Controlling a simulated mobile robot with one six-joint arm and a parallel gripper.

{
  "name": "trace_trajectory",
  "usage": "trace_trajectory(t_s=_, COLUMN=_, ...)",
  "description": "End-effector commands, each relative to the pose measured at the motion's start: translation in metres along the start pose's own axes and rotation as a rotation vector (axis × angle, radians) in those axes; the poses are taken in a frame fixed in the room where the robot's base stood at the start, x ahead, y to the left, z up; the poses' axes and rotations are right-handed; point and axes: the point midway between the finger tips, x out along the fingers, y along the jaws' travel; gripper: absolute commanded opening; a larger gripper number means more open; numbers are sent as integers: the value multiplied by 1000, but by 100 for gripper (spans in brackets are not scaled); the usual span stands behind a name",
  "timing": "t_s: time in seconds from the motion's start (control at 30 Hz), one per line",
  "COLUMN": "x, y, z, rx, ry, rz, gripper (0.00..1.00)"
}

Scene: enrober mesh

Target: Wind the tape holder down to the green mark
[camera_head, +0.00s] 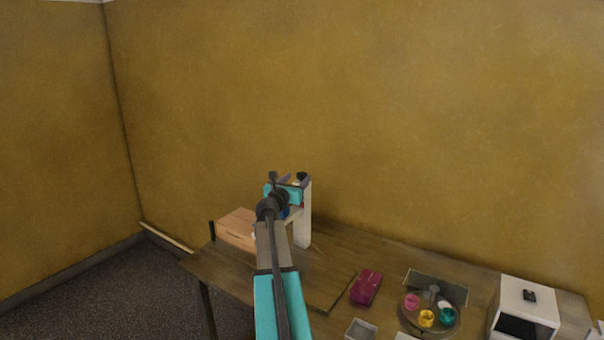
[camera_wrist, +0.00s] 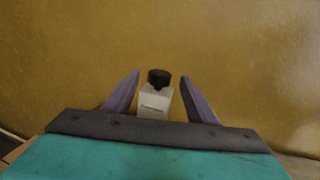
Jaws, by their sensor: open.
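A white upright post (camera_head: 304,222) stands on the wooden table in the head view, with a dark knob (camera_head: 303,177) at its top. In the wrist view the white post (camera_wrist: 155,102) and its black knob (camera_wrist: 159,76) show beyond and between my fingers. My gripper (camera_wrist: 160,84) is open, its two purple-grey fingers apart on either side of the knob in the picture. I cannot tell how far the knob is from the fingertips. In the head view my gripper (camera_head: 286,183) is beside the top of the post. My arm hides much of the post's lower front; I cannot make out the tape holder or the green mark.
A light wooden box (camera_head: 236,228) stands left of the post. A magenta object (camera_head: 366,287), a small grey tray (camera_head: 361,330), a round tray (camera_head: 406,317) with coloured cups, and a white box-shaped machine (camera_head: 526,300) stand to the right. The wall is close behind.

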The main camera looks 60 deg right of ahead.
Motion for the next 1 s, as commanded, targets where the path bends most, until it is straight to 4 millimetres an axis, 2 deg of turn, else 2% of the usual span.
trace_trajectory(t_s=0.2, x=24, y=0, z=2, rx=0, ry=0, rz=-2, gripper=52)
trace_trajectory(t_s=0.5, x=49, y=1, z=1, rx=1, ry=0, rz=0, gripper=52)
trace_trajectory(t_s=0.7, x=56, y=0, z=0, rx=0, ry=0, rz=-1, gripper=52)
trace_trajectory(t_s=1.0, x=57, y=0, z=0, rx=0, ry=0, rz=0, gripper=52)
